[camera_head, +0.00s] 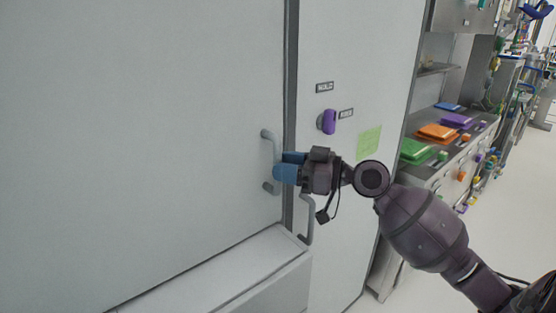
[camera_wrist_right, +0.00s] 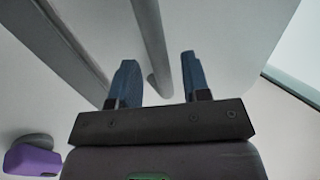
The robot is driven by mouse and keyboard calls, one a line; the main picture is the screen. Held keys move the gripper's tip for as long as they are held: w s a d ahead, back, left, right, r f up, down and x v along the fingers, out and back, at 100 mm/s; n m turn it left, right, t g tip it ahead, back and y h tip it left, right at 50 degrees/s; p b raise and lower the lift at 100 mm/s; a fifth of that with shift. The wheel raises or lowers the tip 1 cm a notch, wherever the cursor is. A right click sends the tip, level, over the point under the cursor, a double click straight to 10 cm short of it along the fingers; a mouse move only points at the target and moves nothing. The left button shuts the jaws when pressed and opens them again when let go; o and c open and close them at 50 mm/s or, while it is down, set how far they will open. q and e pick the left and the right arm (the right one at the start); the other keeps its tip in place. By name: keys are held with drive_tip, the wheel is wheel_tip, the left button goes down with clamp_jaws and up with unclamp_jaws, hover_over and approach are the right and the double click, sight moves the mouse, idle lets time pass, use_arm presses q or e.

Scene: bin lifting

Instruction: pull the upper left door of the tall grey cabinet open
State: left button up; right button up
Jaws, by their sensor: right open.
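The upper left door (camera_head: 150,110) of the tall grey cabinet fills the left of the head view and looks closed. Its grey bar handle (camera_head: 266,135) is near its right edge, partly hidden by my right gripper (camera_head: 284,171). In the right wrist view, the handle (camera_wrist_right: 150,40) runs between the two blue fingers of my right gripper (camera_wrist_right: 159,62). The fingers are open, with a gap on both sides of the bar. My left gripper is not in view.
The right cabinet door carries a purple knob (camera_head: 327,121) and a green note (camera_head: 369,141). A bench with coloured trays (camera_head: 437,132) stands at right. Free floor (camera_head: 510,240) shows at right.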

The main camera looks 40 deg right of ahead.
drive_tip(key=shift+x, duration=1.1)
drive_tip(key=shift+c, duration=0.3)
clamp_jaws()
